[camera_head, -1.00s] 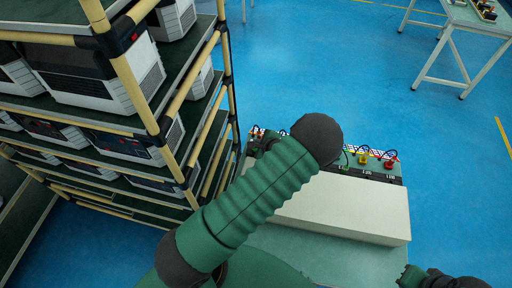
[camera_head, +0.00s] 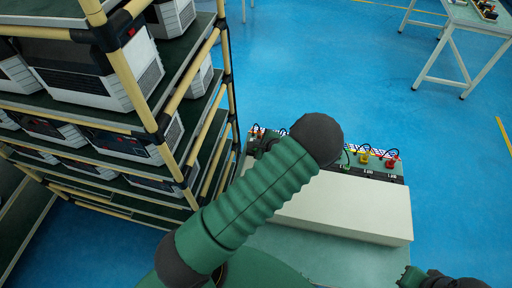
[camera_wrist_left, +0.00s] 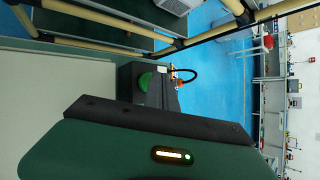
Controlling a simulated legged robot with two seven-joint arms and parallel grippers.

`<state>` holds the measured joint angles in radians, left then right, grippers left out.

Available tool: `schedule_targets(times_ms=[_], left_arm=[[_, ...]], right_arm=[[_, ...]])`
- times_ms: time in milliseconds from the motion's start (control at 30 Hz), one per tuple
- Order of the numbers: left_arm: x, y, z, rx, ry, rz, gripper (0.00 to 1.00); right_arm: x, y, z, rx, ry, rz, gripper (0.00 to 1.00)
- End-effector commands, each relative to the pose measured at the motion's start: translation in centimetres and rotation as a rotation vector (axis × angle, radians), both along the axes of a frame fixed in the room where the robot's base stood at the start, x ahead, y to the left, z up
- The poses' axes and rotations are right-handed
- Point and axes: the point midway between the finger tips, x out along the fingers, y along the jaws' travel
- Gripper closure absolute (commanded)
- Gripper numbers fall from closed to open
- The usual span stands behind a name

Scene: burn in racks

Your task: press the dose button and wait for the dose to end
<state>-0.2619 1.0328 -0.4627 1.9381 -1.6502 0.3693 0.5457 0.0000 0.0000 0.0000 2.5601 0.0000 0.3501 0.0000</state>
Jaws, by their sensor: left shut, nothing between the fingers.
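A test unit with a long pale box front (camera_head: 345,208) stands on a bench. Behind the pale front runs a dark strip with green, yellow and red plugs (camera_head: 392,162) and black cables. In the left wrist view a round green button (camera_wrist_left: 146,80) shows on a dark block, with a cable beside it; whether it is the dose button I cannot tell. My left gripper (camera_wrist_left: 155,130) fills the lower part of that view, shut and empty, near the button; contact cannot be seen. In the head view my left arm hides part of the unit. My right gripper (camera_head: 408,277) is at the bottom right edge, partly cut off.
A rack (camera_head: 160,120) with pale tubes and several grey-and-white devices stands close on the left. The blue floor (camera_head: 300,60) is clear behind and to the right of the unit. A white table (camera_head: 470,30) stands at the far right.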

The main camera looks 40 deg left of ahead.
Motion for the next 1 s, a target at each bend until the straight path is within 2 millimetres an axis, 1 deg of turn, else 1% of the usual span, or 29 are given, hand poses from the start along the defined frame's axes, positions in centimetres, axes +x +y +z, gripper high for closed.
schedule_targets(times_ms=[233,1000], left_arm=[[0.02,0.00,0.03,0.000,0.000,0.000,1.00],[0.03,0.00,-0.64,0.000,0.001,-0.001,1.00]], right_arm=[[0.01,0.00,0.02,0.000,0.000,0.000,1.00],[0.00,0.00,-0.92,0.000,0.000,0.000,1.00]])
